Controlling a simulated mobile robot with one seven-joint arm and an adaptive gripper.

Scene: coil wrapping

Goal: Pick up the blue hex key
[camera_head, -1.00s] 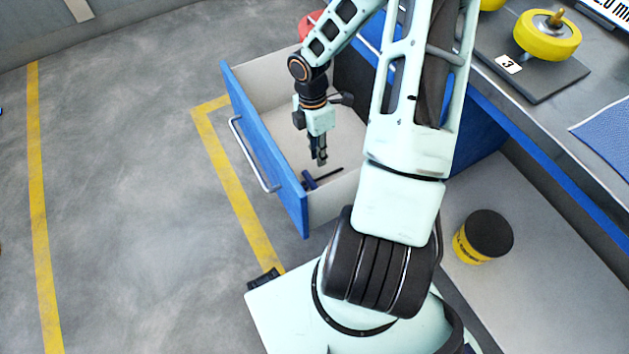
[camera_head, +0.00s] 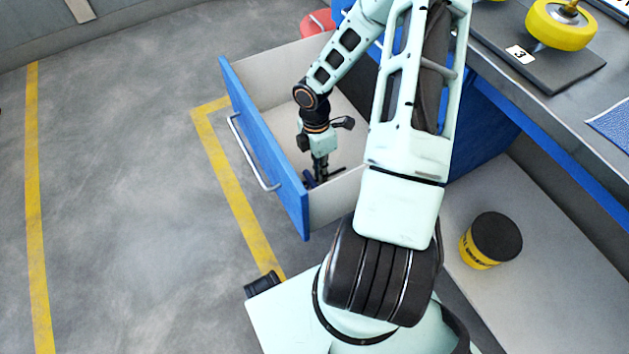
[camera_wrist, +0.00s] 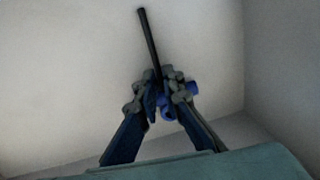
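The blue hex key (camera_wrist: 168,112) lies on the floor of the open drawer. Its thin black shaft (camera_wrist: 150,40) points away toward the top of the wrist view, and its blue handle is partly hidden by my fingers. In the head view the handle (camera_head: 308,181) shows just left of my fingertips. My gripper (camera_wrist: 164,84) is low in the drawer, pointing down. Its two fingertips are close together, one on each side of the key where shaft and handle meet. I cannot tell whether they press on it.
The blue-fronted drawer (camera_head: 262,150) stands pulled out, its walls close around my gripper. A black-and-yellow tin (camera_head: 491,240) stands at the right. On the worktop is a yellow wheel-like part (camera_head: 560,25) on a dark plate. The floor at left is clear.

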